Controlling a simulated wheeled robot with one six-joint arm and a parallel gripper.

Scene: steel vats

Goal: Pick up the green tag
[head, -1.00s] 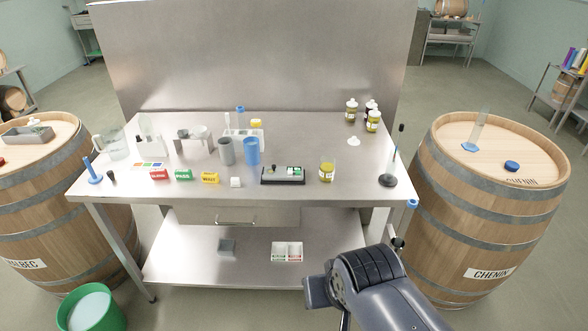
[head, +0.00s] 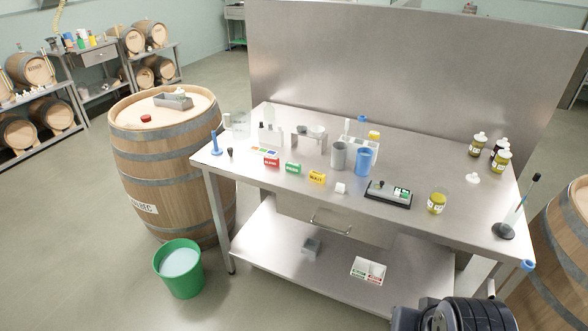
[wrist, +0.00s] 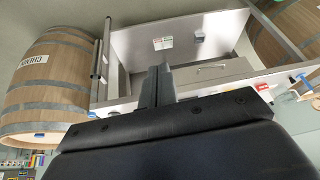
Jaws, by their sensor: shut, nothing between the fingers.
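The green tag (head: 293,168) stands on the steel table's top near its front edge, in the head view. It is between a red tag (head: 271,160) and a yellow tag (head: 317,177). In the wrist view my gripper (wrist: 158,72) is shut with nothing between its fingers. It is away from the green tag. My arm shows at the bottom right of the head view, low in front of the table; the gripper itself is out of that view. I cannot make out the green tag in the wrist view.
A barrel (head: 165,165) and green bucket (head: 180,270) stand left. Open floor lies in front.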

